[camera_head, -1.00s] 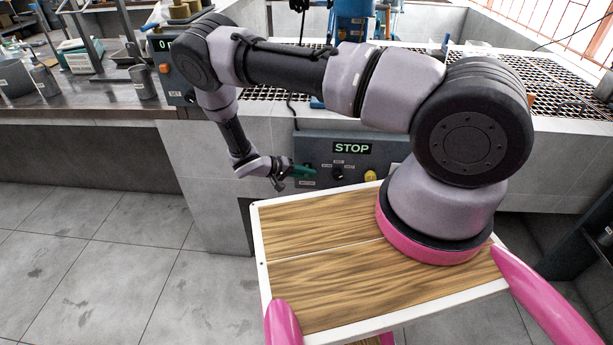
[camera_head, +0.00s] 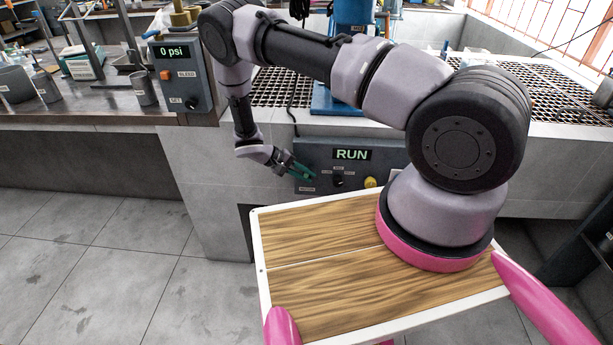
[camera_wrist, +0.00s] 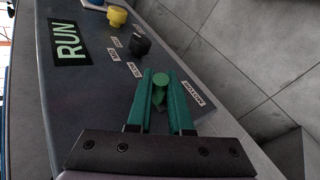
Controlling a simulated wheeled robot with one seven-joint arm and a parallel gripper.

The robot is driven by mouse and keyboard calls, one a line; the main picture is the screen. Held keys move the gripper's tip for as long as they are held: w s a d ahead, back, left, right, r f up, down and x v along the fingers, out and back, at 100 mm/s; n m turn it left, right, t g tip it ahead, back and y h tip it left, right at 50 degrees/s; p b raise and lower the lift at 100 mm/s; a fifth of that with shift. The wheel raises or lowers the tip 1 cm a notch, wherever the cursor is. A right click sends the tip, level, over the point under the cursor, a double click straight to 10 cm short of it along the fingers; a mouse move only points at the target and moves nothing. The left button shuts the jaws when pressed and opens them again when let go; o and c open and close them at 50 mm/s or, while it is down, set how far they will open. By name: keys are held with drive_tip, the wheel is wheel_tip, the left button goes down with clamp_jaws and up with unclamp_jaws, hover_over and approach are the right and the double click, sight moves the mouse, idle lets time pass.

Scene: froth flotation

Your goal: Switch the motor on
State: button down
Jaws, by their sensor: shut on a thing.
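The dark control panel (camera_head: 390,150) is on the front of the grey bench, and its display (camera_head: 351,154) reads RUN. The display also shows at the left of the wrist view (camera_wrist: 69,40). A green motor switch (camera_wrist: 160,80) with a round end stands by the MOTOR label (camera_wrist: 193,93). My gripper (camera_wrist: 160,85) has its two green fingers on either side of this switch, shut on it. In the head view my gripper (camera_head: 304,171) is at the panel's left end, where its fingers hide the switch.
Beside the switch are a black knob (camera_wrist: 140,46) and a yellow knob (camera_wrist: 117,16). A second box (camera_head: 180,77) at the bench corner reads 0 psi. My arm crosses above the panel. Open tiled floor (camera_head: 110,260) lies at the left.

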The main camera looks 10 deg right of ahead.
drive_tip(key=shift+w, duration=0.1)
drive_tip(key=c, duration=0.8)
unclamp_jaws()
drive_tip(key=shift+c, duration=0.2)
drive_tip(key=v, duration=1.1)
